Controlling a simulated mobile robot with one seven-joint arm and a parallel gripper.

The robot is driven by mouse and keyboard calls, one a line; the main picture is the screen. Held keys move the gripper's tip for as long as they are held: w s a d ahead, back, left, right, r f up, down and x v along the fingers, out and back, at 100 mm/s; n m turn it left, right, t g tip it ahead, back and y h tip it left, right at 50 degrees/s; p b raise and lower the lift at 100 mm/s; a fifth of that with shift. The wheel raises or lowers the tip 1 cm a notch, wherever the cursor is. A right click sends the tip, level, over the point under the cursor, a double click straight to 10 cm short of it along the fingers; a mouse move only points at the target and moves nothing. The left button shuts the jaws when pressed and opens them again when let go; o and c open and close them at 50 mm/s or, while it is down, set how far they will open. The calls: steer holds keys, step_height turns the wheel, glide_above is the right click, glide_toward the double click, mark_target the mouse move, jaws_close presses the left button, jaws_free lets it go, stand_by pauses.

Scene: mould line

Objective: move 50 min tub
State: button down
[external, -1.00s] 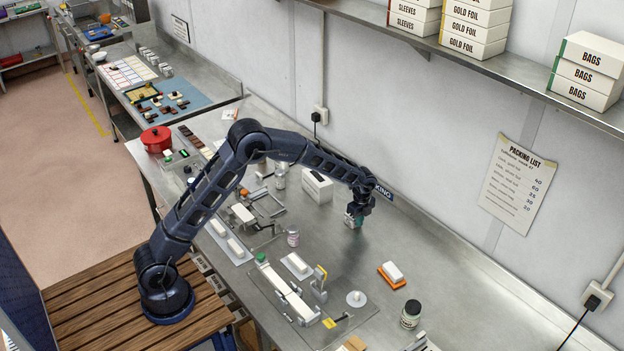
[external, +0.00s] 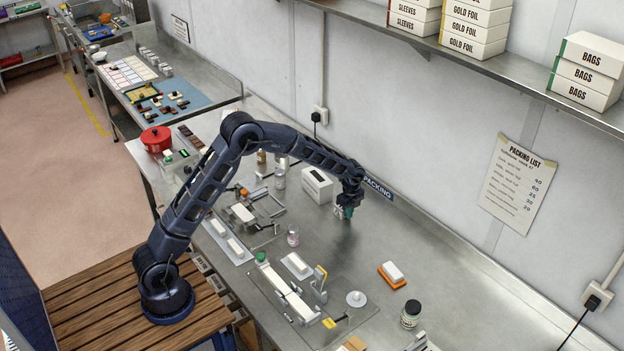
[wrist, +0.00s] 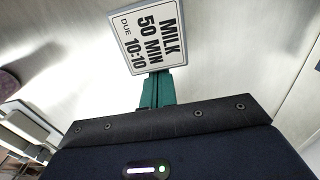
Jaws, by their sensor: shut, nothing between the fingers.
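A white plate or lid with a dark border, printed "MILK 50 MIN DUE 10:10" (wrist: 148,38), shows just past my fingertips in the wrist view. I cannot tell whether it is the tub's top or a separate label, or whether my fingers touch it. My gripper (external: 347,213) has green fingers, which also show in the wrist view (wrist: 156,88). They are shut with nothing held between them. In the external view it hangs over the back of the steel bench, right of a white box; a small pale shape beside the fingers is too small to read.
The white box (external: 317,186) stands near the wall. A small pink-labelled jar (external: 293,236) stands left of my gripper. A white block on an orange base (external: 393,273) and a dark-lidded jar (external: 411,314) are to the right. Bare bench lies between.

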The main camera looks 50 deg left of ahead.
steer(key=d, duration=0.3)
steer(key=shift+d+r, duration=0.3)
steer(key=shift+r, duration=0.1)
step_height(320, 180, up, 9)
steer(key=s+a+r+n+t, duration=0.1)
steer(key=s+a+r+n, duration=0.35)
steer(key=s+r, duration=0.7)
steer(key=s+a+r+n+t, duration=0.1)
steer(key=s+a+r+n, duration=0.35)
steer(key=s+r, duration=0.7)
steer(key=s+a+f+n+t, duration=0.1)
steer(key=s+a+n, duration=0.1)
steer(key=s, duration=0.8)
steer(key=s+a+f+n, duration=0.2)
steer(key=s+n, duration=0.2)
steer(key=s, duration=0.6)
steer(key=s+a+f+n+t, duration=0.1)
steer(key=s+a+f+n, duration=0.1)
steer(key=s, duration=0.8)
steer(key=shift+s+f+n+t, duration=0.15)
steer(key=shift+s+n+t, duration=0.2)
steer(key=shift+n, duration=0.15)
